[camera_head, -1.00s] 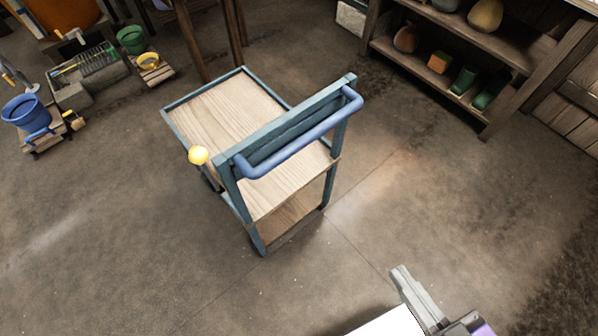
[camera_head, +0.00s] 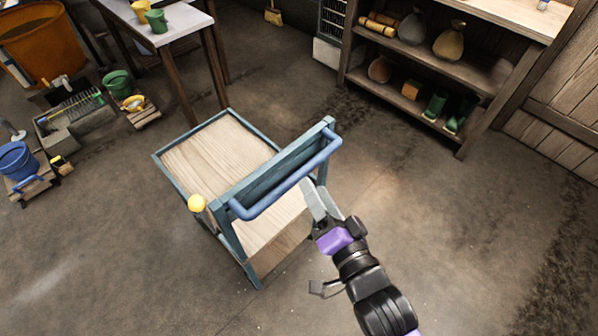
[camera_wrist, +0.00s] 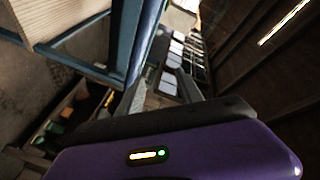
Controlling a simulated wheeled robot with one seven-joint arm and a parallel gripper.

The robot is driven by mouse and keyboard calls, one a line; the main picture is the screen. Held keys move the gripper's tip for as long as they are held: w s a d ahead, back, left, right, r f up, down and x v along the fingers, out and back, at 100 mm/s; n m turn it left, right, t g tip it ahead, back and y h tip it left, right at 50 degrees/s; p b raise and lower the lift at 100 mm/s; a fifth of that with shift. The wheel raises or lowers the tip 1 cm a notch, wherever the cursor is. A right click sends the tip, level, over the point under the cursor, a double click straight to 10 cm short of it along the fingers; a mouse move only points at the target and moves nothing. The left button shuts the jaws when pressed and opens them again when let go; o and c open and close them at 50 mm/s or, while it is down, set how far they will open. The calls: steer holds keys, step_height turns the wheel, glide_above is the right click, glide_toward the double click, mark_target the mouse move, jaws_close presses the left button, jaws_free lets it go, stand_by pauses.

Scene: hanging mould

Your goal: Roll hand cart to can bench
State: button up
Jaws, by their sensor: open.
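The hand cart (camera_head: 215,152) stands on the floor in the middle of the head view. It has a blue frame, a wooden top and a blue push bar (camera_head: 287,180) on the side nearer me. In the wrist view the blue frame (camera_wrist: 125,40) is close in front of the fingers (camera_wrist: 152,95). A pale table (camera_head: 172,24) with yellow and green cups stands behind the cart.
A wooden shelf (camera_head: 420,112) with vases, boots and rolls stands at the back right. Blue (camera_head: 16,160) and green (camera_head: 117,82) buckets, a grey crate and small pallets are at the left. The floor to the right and in front is clear.

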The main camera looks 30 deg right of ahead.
mark_target(298, 177)
steer(key=shift+w+d+f+m+g+p, duration=0.15)
steer(key=shift+w+f+m+g, duration=0.1)
steer(key=shift+w+f+m, duration=1)
steer(key=shift+w+f+m+g+p, duration=0.2)
steer(key=shift+w+f+m, duration=0.55)
steer(key=shift+w, duration=1.05)
steer(key=shift+w+d+f+m+g+p, duration=0.1)
steer(key=shift+w+f+m+g, duration=0.15)
steer(key=shift+w+f+m, duration=0.8)
steer(key=shift+w+r+m, duration=0.25)
steer(key=shift+w+r, duration=0.1)
steer(key=shift+w, duration=0.1)
jaws_close()
